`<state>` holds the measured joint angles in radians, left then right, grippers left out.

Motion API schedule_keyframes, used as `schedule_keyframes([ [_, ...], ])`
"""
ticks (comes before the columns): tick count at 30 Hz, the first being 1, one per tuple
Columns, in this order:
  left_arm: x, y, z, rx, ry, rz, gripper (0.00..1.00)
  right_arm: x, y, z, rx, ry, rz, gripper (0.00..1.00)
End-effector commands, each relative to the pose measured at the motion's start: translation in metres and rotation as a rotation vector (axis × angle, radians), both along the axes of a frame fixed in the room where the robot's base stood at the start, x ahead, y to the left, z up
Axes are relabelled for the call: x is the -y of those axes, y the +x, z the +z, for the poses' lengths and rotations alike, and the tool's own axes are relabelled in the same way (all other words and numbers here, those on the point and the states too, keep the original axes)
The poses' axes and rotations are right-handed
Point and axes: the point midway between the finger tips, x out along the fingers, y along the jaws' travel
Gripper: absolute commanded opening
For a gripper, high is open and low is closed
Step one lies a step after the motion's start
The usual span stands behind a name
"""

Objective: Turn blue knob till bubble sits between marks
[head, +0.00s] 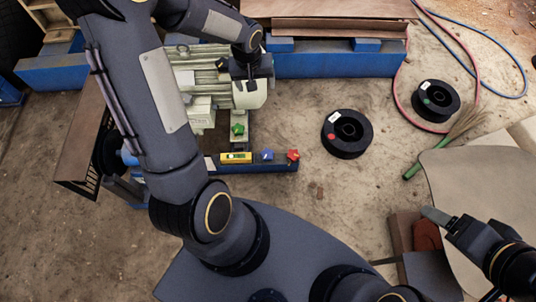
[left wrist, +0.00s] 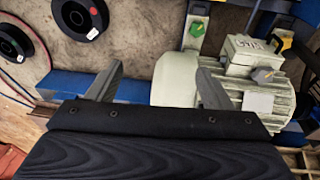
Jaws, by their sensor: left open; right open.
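The blue knob (head: 267,154) stands on the blue frame bar in the head view, between the spirit level and a red knob (head: 293,155). The yellow spirit level (head: 236,158) lies on the same bar to its left. Its bubble and marks are too small to read. My left gripper (head: 245,82) is above the pale motor, beyond the blue knob and apart from it. In the left wrist view its two fingers (left wrist: 158,88) are spread with nothing held. The blue knob does not show there. My right gripper (head: 438,216) is open and empty at the lower right, far from the knob.
A green knob (head: 238,129) sits behind the level, near the motor (head: 205,75). Two black spools (head: 346,134) (head: 435,101), hoses (head: 475,60) and a broom (head: 440,145) lie on the right. The floor just right of the blue bar is mostly clear.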

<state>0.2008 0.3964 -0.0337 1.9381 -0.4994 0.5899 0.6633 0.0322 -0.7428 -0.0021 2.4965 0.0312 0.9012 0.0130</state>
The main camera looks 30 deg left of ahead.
Motion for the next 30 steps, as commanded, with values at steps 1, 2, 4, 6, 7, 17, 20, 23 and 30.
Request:
schedule_keyframes([
  [1, -0.002, 0.011, -0.046, -0.038, 0.007, 0.014, 0.74, 0.000, 0.000, -0.011, 0.000, 0.000, 0.000, 0.72],
  [2, -0.003, 0.017, -0.067, -0.051, 0.011, 0.026, 0.74, 0.000, 0.000, -0.014, 0.000, 0.000, 0.000, 0.72],
  [4, -0.005, 0.028, -0.120, -0.081, 0.021, 0.047, 0.74, 0.000, 0.000, -0.021, 0.000, 0.000, 0.000, 0.72],
  [6, -0.003, 0.034, -0.173, -0.109, 0.024, 0.067, 0.74, 0.000, 0.000, -0.028, 0.000, 0.000, 0.000, 0.72],
  [7, -0.001, 0.035, -0.195, -0.118, 0.023, 0.074, 0.74, 0.000, 0.000, -0.031, 0.000, 0.000, 0.000, 0.72],
  [17, 0.026, 0.017, -0.351, -0.187, -0.001, 0.112, 0.74, 0.000, 0.000, -0.046, 0.000, 0.000, 0.000, 0.72],
  [20, 0.030, 0.014, -0.366, -0.191, -0.006, 0.115, 0.74, 0.000, 0.000, -0.048, 0.000, 0.000, 0.000, 0.72],
  [23, 0.030, 0.013, -0.379, -0.193, -0.006, 0.116, 0.74, 0.000, 0.000, -0.053, 0.000, 0.000, 0.000, 0.72],
  [30, 0.030, 0.013, -0.418, -0.193, -0.007, 0.116, 0.74, 0.000, 0.000, -0.067, 0.000, 0.000, 0.000, 0.72],
])
